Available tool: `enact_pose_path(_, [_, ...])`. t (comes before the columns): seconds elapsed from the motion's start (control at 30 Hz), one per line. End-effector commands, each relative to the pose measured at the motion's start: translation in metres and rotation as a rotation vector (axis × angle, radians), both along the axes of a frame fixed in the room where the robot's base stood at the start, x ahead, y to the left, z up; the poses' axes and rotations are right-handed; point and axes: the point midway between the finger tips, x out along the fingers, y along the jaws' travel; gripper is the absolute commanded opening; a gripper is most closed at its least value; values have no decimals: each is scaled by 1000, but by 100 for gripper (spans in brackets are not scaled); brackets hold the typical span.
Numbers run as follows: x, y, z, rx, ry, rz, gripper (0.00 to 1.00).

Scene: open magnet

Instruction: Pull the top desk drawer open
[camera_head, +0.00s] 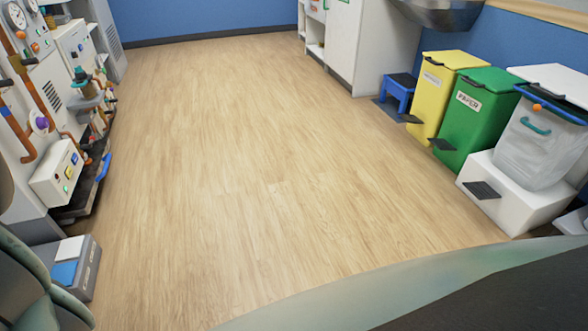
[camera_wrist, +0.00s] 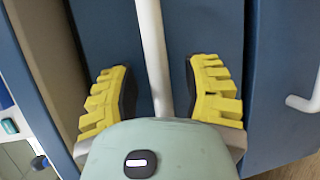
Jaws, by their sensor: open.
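In the wrist view, my gripper (camera_wrist: 160,75) is open, with one yellow ridged finger on each side of a white bar handle (camera_wrist: 150,45). The bar runs between the fingers, with a visible gap to both, and its lower end passes behind the pale green gripper body. Behind it is a blue drawer front (camera_wrist: 215,30). I cannot tell from this close view whether it is the top drawer. The drawer looks shut. The head view shows neither the desk nor my gripper.
A second white handle (camera_wrist: 303,102) sits on a neighbouring blue panel at the right of the wrist view. In the head view, the wood floor (camera_head: 250,150) is clear in the middle. Equipment (camera_head: 60,170) lines the left; yellow (camera_head: 433,95) and green (camera_head: 475,120) bins stand right.

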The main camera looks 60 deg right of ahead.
Motion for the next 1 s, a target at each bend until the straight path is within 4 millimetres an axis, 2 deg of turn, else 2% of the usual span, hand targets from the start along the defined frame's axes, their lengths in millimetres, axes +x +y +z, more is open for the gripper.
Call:
enact_pose_path(0.07, [0, 1, 0, 0, 0, 1, 48])
enact_pose_path(0.1, [0, 0, 0, 0, 0, 1, 52])
enact_pose_path(0.6, [0, 0, 0, 0, 0, 1, 0])
enact_pose_path(1.0, [0, -2, 0, -1, 0, -1, 0])
